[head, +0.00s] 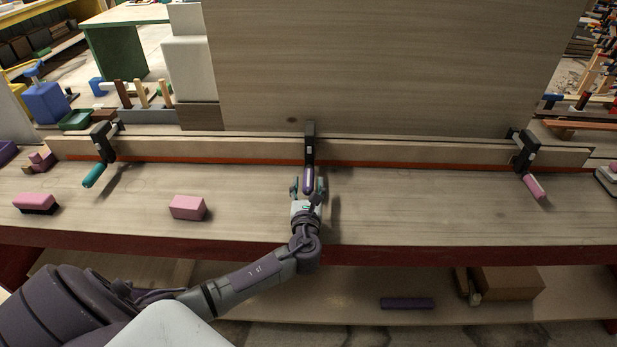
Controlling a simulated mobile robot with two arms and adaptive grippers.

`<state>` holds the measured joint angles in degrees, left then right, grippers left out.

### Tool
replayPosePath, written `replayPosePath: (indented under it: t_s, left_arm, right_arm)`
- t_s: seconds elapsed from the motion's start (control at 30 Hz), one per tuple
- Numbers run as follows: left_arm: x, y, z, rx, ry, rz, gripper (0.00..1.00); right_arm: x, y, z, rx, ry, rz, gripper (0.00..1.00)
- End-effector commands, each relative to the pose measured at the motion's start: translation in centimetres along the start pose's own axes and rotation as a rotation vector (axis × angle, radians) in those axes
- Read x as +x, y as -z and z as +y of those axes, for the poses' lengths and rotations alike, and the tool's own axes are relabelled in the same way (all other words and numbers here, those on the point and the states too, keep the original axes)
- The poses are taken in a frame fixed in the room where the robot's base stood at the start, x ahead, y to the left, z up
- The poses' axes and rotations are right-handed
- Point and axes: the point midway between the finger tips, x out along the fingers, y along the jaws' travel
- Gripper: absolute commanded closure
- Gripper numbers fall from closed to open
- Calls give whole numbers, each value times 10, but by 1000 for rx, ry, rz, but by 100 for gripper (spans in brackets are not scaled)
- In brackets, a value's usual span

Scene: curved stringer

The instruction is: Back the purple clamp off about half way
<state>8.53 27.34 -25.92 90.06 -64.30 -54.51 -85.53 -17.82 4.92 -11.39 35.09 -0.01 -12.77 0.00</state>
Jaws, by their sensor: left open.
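The purple clamp (309,180) is the middle one of three clamps on the long wooden stringer (230,152). Its dark body grips the stringer and its purple handle points down toward me. My left gripper (308,188) is open, with its fingers on either side of the purple handle. I cannot tell whether the fingers touch it. A clamp with a teal handle (94,175) sits at the left, and one with a pink handle (534,187) at the right. My right gripper is not in view.
A pink block (187,207) and a pink-and-black block (36,203) lie on the bench (420,220) to the left. A tall wooden panel (390,60) stands behind the stringer. A purple bar (407,303) lies on the lower shelf.

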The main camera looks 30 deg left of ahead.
Motion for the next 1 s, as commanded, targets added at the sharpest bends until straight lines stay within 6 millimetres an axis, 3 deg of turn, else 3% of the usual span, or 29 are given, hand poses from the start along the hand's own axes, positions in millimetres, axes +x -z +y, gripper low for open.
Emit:
replayPosePath:
  t_s: [0.2,0.57,0.9,1.0]
  left_arm:
    - [24,0,0,-1,-1,0,45]
    - [28,0,0,-1,0,1,45]
    - [28,0,0,0,0,1,100]
    - [28,1,0,-1,0,1,100]
  right_arm:
    - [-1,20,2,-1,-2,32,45]
    - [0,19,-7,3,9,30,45]
    - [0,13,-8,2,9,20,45]
    - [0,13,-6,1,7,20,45]
